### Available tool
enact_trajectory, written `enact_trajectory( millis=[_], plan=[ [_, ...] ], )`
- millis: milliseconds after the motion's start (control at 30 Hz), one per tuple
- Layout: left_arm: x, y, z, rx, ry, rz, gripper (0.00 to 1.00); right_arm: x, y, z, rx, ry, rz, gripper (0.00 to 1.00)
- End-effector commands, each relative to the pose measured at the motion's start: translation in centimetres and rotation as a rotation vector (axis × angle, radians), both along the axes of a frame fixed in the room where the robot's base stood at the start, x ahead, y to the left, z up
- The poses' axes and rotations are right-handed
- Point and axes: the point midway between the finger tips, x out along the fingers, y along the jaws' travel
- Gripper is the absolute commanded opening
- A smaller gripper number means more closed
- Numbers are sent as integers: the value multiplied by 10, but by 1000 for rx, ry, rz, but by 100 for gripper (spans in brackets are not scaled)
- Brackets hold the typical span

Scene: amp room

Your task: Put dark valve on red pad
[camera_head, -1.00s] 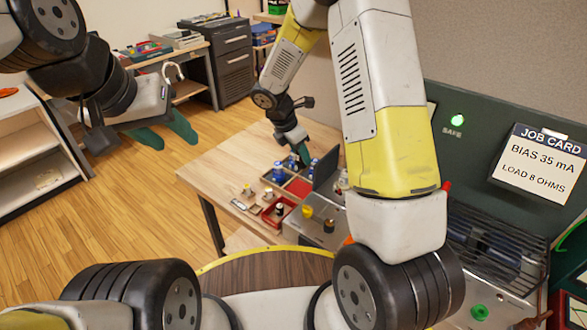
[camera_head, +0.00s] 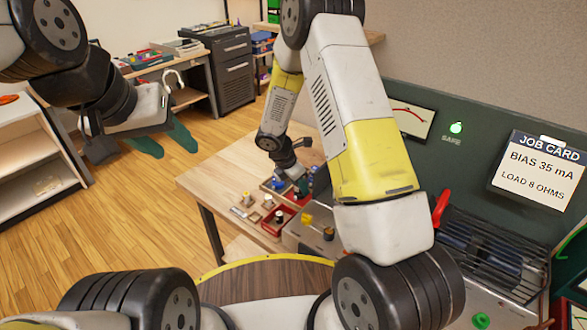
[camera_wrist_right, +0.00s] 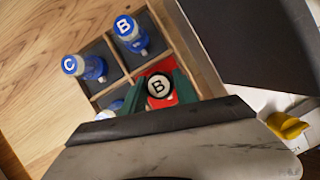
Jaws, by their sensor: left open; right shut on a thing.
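The dark valve (camera_wrist_right: 158,87), with a black top and a white disc marked B, is between the green fingers of my right gripper (camera_wrist_right: 160,90), which is shut on it. It is in or just over the red-floored compartment of a divided tray. The red pad (camera_wrist_right: 163,67) shows around the valve; I cannot tell whether the valve touches it. In the head view my right gripper (camera_head: 300,183) is low at the tray, partly hidden. My left gripper (camera_head: 163,142) is open and empty, away from the bench, over the floor.
Blue-topped valves marked C (camera_wrist_right: 85,67) and B (camera_wrist_right: 130,34) stand in neighbouring compartments; another blue one (camera_wrist_right: 113,106) is partly hidden. A dark panel (camera_wrist_right: 255,35) rises beside the tray. A red bin (camera_head: 275,222) and a yellow knob (camera_head: 307,219) are nearer me.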

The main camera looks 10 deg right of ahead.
Motion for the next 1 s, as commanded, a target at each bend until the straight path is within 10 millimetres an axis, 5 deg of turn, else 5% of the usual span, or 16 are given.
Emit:
enact_trajectory(
  millis=[33, 67, 167, 567, 1000],
  plan=[
    [0, 0, 0, 0, 0, 0, 47, 0, 0, -2, -1, 1, 1, 0],
    [0, 0, 0, 0, 0, 0, 47, 0, 0, -2, -1, 1, 1, 37],
    [0, 0, 0, 0, 0, 0, 47, 0, 0, -2, 0, 1, 0, 57],
    [0, 0, 0, 0, 0, 0, 47, 0, 1, 4, 1, -1, -1, 57],
    [0, 0, 0, 0, 0, 0, 47, -14, 30, 82, 2, -4, 0, 57]
  ],
)
